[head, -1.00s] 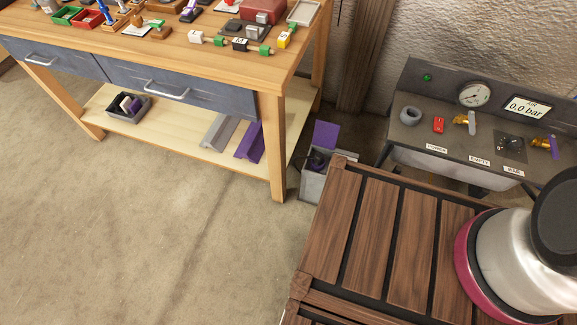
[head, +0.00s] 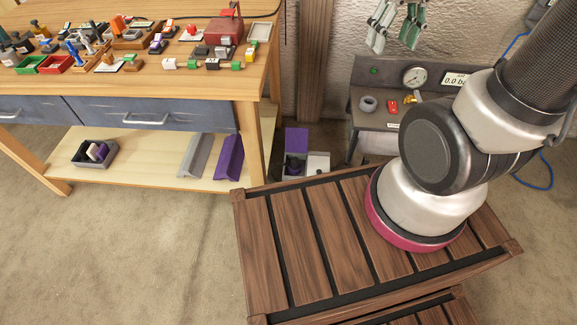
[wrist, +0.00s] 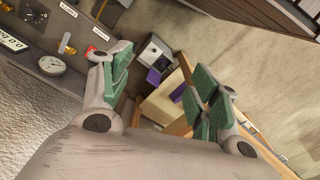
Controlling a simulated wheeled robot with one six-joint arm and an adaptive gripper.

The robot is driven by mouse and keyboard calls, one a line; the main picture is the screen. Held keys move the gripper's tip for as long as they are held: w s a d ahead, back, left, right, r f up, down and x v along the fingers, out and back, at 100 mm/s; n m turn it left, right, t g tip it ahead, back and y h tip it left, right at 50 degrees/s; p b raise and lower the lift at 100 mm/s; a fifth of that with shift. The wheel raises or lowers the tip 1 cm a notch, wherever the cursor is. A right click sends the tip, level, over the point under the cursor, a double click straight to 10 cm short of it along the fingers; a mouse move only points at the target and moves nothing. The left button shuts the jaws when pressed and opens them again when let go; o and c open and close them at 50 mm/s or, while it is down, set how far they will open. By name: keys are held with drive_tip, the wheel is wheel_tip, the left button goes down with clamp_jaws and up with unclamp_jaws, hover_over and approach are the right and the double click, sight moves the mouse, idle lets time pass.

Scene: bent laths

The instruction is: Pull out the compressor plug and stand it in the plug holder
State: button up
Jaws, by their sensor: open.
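My gripper (head: 395,42) is open and empty, high in front of the wall above the compressor panel (head: 352,122). In the wrist view its green-padded fingers (wrist: 160,86) stand wide apart, with the floor and a bench corner beyond. A blue cable (head: 540,186) shows at the right edge, partly behind my arm. I cannot make out the compressor plug in either view.
The panel has a gauge (head: 414,77) and red switch (head: 392,107); my arm hides its right part. A dark wooden slatted crate (head: 290,250) stands in front. A crowded workbench (head: 150,84) is at left. Floor at lower left is clear.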

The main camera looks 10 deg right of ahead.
drive_tip(key=w+a+f+n+g, duration=0.1)
drive_tip(key=w+a+f+g, duration=0.15)
drive_tip(key=w+f, duration=0.6)
drive_tip(key=n+t, duration=0.2)
drive_tip(key=n, duration=1)
hover_over(295, 159)
drive_tip(key=f, duration=5.4)
drive_tip(key=shift+s+d+f, duration=0.15)
drive_tip(key=shift+s, duration=0.05)
drive_tip(key=shift+w+t, duration=0.25)
drive_tip(key=shift+w, duration=0.05)
drive_tip(key=shift+f, duration=4.5)
